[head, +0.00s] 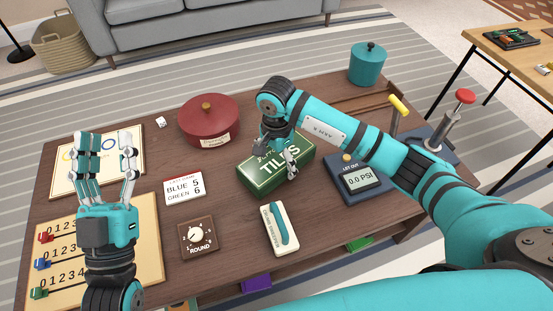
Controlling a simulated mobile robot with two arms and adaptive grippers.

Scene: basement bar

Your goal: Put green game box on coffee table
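The green game box (254,181), lettered TILES, is at the middle of the brown coffee table (230,225). It appears to rest on the tabletop; its underside is hidden. My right gripper (281,159) reaches down over the box from the right, with its fingers at the box's top and right part. It covers some of the lettering, and whether the fingers are closed on the box is unclear. My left gripper (106,157) is open and empty, pointing away above the left end of the table.
A teal canister (367,65) stands at the far right corner. A grey sofa (200,25) is behind.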

